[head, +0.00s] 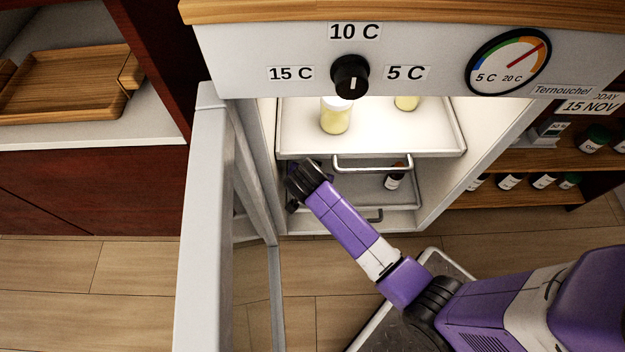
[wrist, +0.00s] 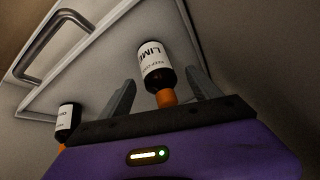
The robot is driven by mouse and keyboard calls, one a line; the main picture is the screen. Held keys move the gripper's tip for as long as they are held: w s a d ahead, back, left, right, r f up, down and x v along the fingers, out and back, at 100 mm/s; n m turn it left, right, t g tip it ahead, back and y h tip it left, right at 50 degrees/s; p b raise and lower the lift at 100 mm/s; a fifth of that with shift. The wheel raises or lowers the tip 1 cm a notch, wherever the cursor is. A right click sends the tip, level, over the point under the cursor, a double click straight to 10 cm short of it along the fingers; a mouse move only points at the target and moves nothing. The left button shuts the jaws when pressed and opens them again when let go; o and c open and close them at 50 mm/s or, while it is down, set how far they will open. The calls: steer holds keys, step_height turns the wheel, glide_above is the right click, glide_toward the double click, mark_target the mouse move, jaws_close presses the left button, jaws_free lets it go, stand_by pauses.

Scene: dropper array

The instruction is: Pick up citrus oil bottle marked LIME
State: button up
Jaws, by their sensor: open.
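The LIME bottle (wrist: 157,65) is dark with a white label and an orange cap. In the wrist view it lies between the two spread fingers of my gripper (wrist: 163,90), its cap toward the palm. The fingers look apart from it, with a gap on both sides. In the head view my gripper (head: 305,182) is at the left of the fridge's lower tray, and I cannot make out the LIME bottle there. A second dark bottle with a white label (wrist: 66,118) stands to the left in the wrist view; its label is hard to read.
The fridge door (head: 205,225) stands open on the left. The upper tray (head: 385,138), with a handle (head: 372,168), holds two yellow jars (head: 336,116) above my gripper. Another dark bottle (head: 393,179) is on the lower tray to the right. Shelves with several bottles are at far right.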

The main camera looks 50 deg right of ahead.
jaws_close()
stand_by(0.3)
steer(key=shift+a+r, duration=0.1)
